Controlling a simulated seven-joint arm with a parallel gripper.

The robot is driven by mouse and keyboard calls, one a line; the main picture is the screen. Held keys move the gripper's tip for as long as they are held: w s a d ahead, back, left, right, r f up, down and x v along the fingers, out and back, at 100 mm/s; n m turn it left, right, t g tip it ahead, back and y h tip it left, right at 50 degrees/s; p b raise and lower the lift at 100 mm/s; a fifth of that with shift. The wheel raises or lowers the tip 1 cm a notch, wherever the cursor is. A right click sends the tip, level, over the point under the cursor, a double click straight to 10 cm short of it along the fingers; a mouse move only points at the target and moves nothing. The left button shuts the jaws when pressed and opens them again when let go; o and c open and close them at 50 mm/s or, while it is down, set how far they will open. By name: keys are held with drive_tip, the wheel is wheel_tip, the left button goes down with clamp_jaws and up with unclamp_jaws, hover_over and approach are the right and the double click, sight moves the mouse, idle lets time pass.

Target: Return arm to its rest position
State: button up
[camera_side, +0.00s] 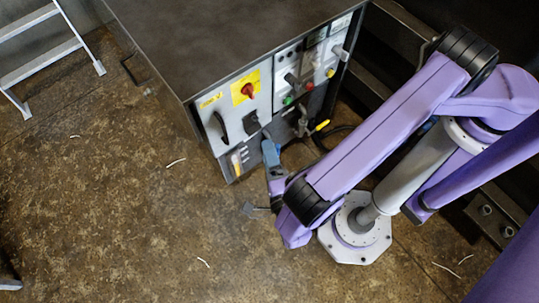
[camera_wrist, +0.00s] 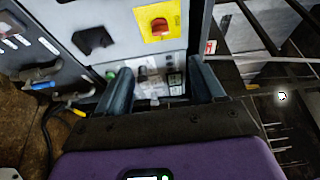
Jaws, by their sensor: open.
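My purple arm is folded low in front of the compactor's control panel in the side view. My gripper (camera_side: 270,156) is close to the panel's lower right part, and a gap to the panel is hard to judge. In the wrist view my gripper (camera_wrist: 163,84) has its two dark fingers wide apart, with nothing held between them. Behind the fingers is the panel with a red knob on a yellow plate (camera_wrist: 159,25), which also shows in the side view (camera_side: 247,90). A black switch (camera_wrist: 93,39) is left of the knob in the wrist view.
The compactor cabinet (camera_side: 230,35) has a dark flat top. A yellow-tipped handle (camera_side: 322,125) sticks out at the panel's right edge. A metal step ladder (camera_side: 40,60) stands at the upper left. Brown floor (camera_side: 110,210) on the left is mostly clear, with small white scraps.

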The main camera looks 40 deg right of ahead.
idle(0.4)
drive_tip(key=w+d+r+m+g+h, duration=0.1)
drive_tip(key=d+r+m+g, duration=0.45)
drive_tip(key=r+m, duration=0.45)
drive_tip(key=w+d+r+m+g+h, duration=0.1)
drive_tip(key=w+d+r+m+g, duration=0.1)
drive_tip(key=d+r+m+g, duration=0.55)
drive_tip(key=s+d+r+m+g+y, duration=0.3)
drive_tip(key=s+d+r+m+y, duration=0.6)
drive_tip(key=m, duration=1)
drive_tip(key=shift+s+d+r, duration=2)
drive_tip(key=shift+s+r, duration=0.15)
drive_tip(key=shift+s, duration=0.1)
drive_tip(key=shift+m, duration=0.25)
